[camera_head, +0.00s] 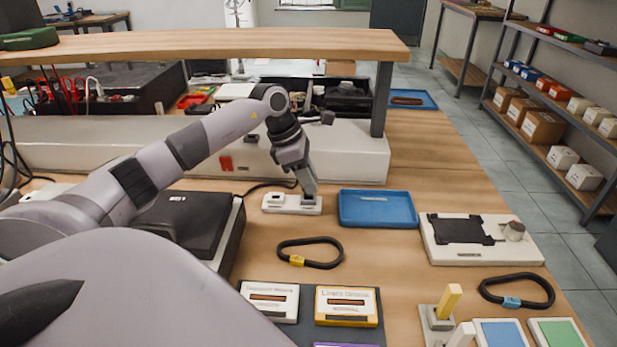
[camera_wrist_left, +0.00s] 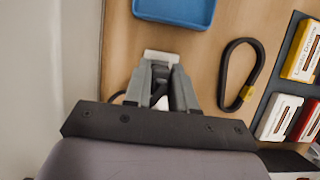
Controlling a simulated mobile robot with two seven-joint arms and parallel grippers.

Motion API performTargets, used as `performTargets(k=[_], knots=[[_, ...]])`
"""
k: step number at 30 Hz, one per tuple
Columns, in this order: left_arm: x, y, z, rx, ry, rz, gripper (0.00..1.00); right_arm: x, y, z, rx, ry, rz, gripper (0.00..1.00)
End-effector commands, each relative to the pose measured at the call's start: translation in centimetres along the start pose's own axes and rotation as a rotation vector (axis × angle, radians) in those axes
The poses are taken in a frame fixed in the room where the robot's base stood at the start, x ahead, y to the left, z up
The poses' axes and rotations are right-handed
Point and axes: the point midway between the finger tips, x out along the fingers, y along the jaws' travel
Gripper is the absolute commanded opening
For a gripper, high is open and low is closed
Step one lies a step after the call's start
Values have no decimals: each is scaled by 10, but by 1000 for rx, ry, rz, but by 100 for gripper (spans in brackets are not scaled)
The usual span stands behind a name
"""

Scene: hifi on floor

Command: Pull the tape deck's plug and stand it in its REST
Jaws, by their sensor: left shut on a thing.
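My left gripper (camera_head: 309,194) points down at the right end of a small white socket strip (camera_head: 275,203). In the left wrist view the fingers (camera_wrist_left: 162,78) are closed at the strip's edge (camera_wrist_left: 160,56). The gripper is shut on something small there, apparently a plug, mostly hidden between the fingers. It seems to be still at the strip; I cannot tell whether it is seated. A dark cable (camera_head: 262,186) runs behind the strip. A black-topped box (camera_head: 185,222), perhaps the tape deck, is partly behind my arm. No REST label is readable. My right gripper is not in view.
A blue tray (camera_head: 376,208) lies just right of the strip. A cable loop with a yellow tag (camera_head: 310,265) lies in front, near cassettes (camera_head: 347,306). A white device (camera_head: 470,254) and another loop (camera_head: 517,305) are at right. A raised shelf (camera_head: 200,42) spans the back.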

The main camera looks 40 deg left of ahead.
Motion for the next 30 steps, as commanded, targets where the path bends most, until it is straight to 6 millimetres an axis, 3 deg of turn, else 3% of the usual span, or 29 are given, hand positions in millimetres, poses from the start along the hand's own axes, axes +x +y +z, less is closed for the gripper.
performTargets(k=[30], knots=[[8, 0, -4, -1, 0, 0, 0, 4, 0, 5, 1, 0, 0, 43]])
